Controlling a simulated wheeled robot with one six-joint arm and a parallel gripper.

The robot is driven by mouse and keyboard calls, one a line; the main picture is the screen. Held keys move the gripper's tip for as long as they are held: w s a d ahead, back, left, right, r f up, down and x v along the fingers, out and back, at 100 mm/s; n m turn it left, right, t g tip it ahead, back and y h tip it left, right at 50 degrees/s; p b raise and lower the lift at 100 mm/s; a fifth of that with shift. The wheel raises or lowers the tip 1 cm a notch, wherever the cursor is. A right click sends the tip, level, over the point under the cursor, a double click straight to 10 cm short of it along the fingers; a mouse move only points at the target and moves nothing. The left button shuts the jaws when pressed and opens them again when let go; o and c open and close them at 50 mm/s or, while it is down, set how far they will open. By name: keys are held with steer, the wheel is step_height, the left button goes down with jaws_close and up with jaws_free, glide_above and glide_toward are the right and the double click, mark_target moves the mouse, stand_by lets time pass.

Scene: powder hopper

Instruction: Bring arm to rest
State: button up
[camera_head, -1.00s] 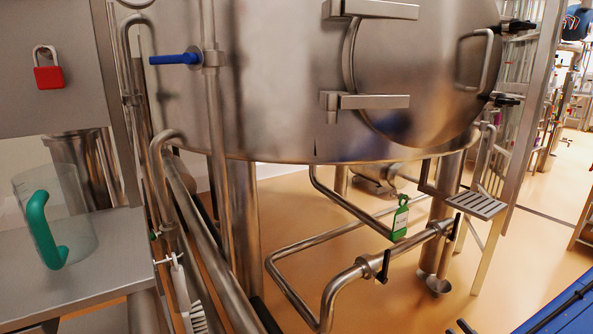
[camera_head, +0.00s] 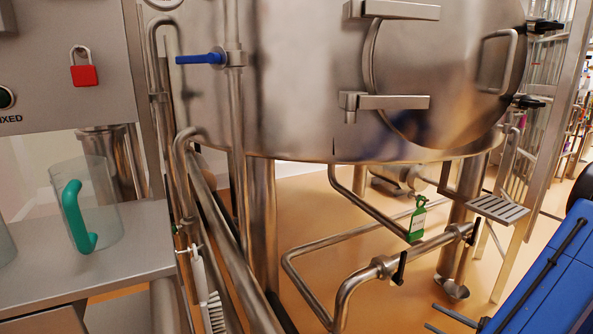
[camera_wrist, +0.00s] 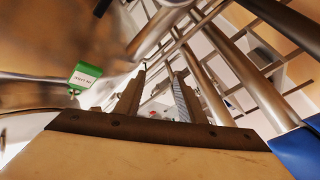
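My blue arm (camera_head: 545,270) reaches in from the right edge of the head view, low in front of the steel vessel. My gripper (camera_head: 430,317) shows there as two dark fingers at the bottom, apart from each other. In the wrist view, the two fingers of my gripper (camera_wrist: 160,72) stand apart with nothing between them. A green tag (camera_head: 417,220) hangs on the pipework beyond the gripper, and it also shows in the wrist view (camera_wrist: 85,75), left of the fingers. No contact between gripper and pipes is visible.
A steel vessel (camera_head: 300,80) fills the middle, with pipes (camera_head: 370,275) and a small step (camera_head: 500,208) below. On the left, a steel bench (camera_head: 120,255) carries a clear jug with a green handle (camera_head: 75,218). A white brush (camera_head: 205,290) hangs beside it. Floor (camera_head: 300,215) shows beneath the vessel.

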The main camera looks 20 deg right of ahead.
steer(key=w+a+r+n+g+h, duration=0.1)
steer(key=w+a+r+n+g, duration=0.15)
steer(key=a+n+g, duration=0.8)
steer(key=w+a+r+n+g, duration=0.1)
steer(key=a+r+n+g, duration=0.4)
steer(key=a+n, duration=0.95)
steer(key=s+a+r+n+t+h, duration=0.1)
steer(key=r+n+h, duration=0.4)
steer(key=n, duration=1.1)
steer(key=s+a+r+n+t+h, duration=0.1)
steer(key=a+r+n+h, duration=0.3)
steer(key=n, duration=1.2)
steer(key=shift+s+a+r+n+t+h, duration=0.4)
steer(key=shift+t+h, duration=0.2)
steer(key=shift+t, duration=0.25)
steer(key=shift+c, duration=0.6)
